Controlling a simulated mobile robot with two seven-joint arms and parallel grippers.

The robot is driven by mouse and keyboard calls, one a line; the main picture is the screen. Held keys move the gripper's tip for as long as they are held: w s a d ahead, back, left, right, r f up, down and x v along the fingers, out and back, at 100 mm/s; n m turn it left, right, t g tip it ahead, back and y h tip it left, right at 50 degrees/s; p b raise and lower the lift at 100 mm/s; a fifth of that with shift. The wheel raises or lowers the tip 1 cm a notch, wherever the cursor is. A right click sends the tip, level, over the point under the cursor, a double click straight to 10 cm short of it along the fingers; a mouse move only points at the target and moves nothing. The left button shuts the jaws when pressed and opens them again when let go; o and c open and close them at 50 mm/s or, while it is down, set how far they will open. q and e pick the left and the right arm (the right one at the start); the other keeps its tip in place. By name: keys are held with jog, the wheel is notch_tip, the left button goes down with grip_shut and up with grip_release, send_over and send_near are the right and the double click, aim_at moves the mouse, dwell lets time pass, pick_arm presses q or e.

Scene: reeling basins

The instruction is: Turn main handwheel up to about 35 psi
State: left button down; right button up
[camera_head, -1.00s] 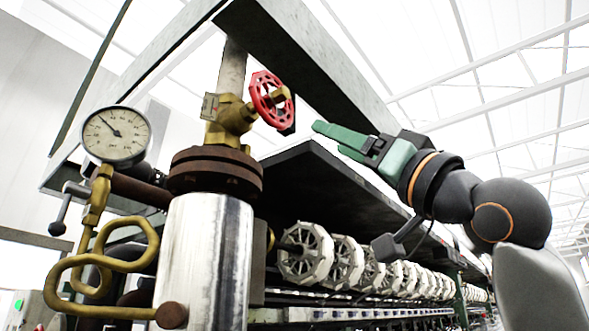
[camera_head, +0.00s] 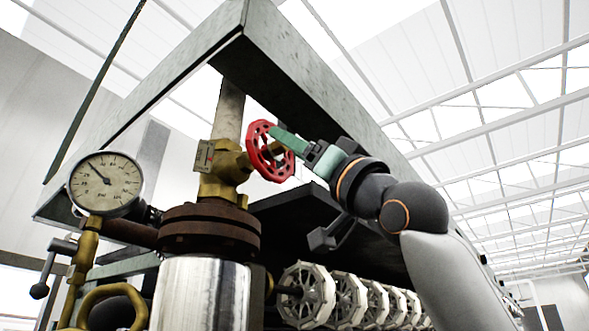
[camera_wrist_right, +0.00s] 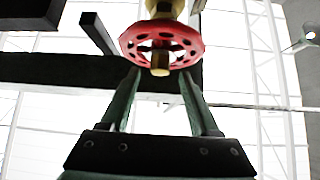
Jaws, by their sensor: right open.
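The red main handwheel (camera_head: 268,151) sits on a brass valve (camera_head: 224,165) above a rusty flange and a shiny steel cylinder. It also shows in the right wrist view (camera_wrist_right: 161,40), beyond my fingertips. My right gripper (camera_head: 283,139) has its green fingers at the right edge of the wheel. In the wrist view the open right gripper (camera_wrist_right: 160,80) has one finger on each side of the wheel's lower part; whether they touch the rim I cannot tell. The round pressure gauge (camera_head: 105,184) stands at the left, its needle pointing to the upper left. My left gripper is not in view.
Several white reels (camera_head: 305,296) line up below. A brass pipe (camera_head: 112,303) and a ball-ended lever (camera_head: 40,291) are at the left.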

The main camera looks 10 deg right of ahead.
jog(key=shift+w, duration=0.1)
jog(key=shift+c, duration=0.2)
grip_shut()
dwell(0.5)
